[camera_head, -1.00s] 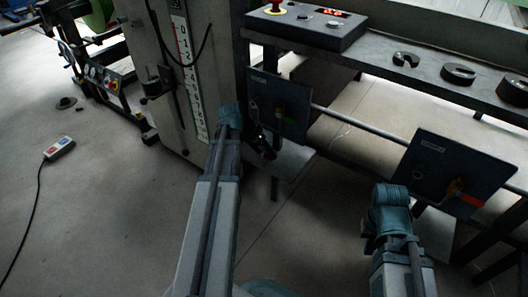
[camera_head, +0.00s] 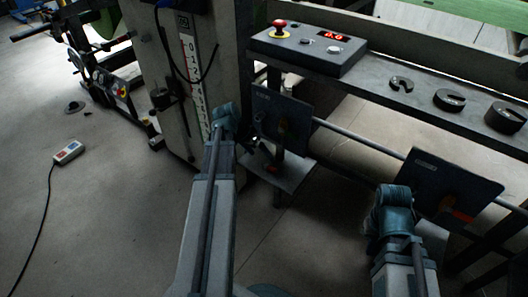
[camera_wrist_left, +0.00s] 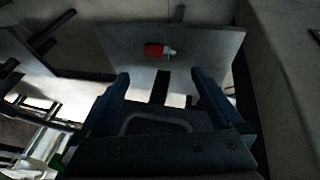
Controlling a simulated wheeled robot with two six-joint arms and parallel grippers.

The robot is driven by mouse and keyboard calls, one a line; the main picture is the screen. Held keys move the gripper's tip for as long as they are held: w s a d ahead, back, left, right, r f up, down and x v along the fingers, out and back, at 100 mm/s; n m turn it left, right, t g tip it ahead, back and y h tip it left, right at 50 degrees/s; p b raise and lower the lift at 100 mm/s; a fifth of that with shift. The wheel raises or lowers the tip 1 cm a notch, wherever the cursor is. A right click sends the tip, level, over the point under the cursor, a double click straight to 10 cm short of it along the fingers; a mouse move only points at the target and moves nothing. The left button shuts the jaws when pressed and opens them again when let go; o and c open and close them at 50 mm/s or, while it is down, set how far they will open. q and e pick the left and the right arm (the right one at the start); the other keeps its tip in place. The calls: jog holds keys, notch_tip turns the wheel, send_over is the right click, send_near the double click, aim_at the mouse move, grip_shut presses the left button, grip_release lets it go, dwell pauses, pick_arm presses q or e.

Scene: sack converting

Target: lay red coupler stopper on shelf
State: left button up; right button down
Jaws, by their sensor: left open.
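The red coupler stopper (camera_wrist_left: 153,50), with a pale grey tip, lies on a flat grey shelf (camera_wrist_left: 205,42) in the left wrist view. My left gripper (camera_wrist_left: 158,88) is open and empty; the stopper is beyond its fingertips, roughly in line with the gap, apart from both. In the head view the left gripper (camera_head: 252,140) is beside the left dark panel, above the pale shelf plate (camera_head: 292,176); its fingers are mostly hidden. My right arm ends near the right dark panel (camera_head: 440,180); its fingers cannot be made out.
A rod (camera_head: 360,138) runs between the two panels. A machine column with a number scale (camera_head: 190,65) stands close left of the left arm. A pendant (camera_head: 69,152) lies on open floor.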

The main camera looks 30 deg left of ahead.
pick_arm(q)
jog(key=p+v, duration=0.4)
jog(key=v, duration=0.2)
jog(key=shift+s+r+p, duration=0.2)
jog(key=shift+r+p, duration=0.05)
jog(key=shift+p, duration=0.1)
jog(key=shift+a, duration=0.1)
jog(key=s+d+f+m+g+y, duration=0.1)
jog(key=s+d, duration=0.3)
jog(key=d, duration=0.7)
jog(key=s+d+m+g+y, duration=0.1)
jog(key=s+d+g+y, duration=0.15)
jog(key=d, duration=0.95)
jog(key=s+d+f+m+g+y, duration=0.15)
jog(key=s+d, duration=0.25)
jog(key=d, duration=0.7)
notch_tip(320, 180, up, 39)
jog(key=p, duration=3.8)
jog(key=shift+d+t+h+p, duration=0.25)
jog(key=shift+t+h+p, duration=0.05)
jog(key=shift+h, duration=0.1)
jog(key=shift+s+f, duration=0.1)
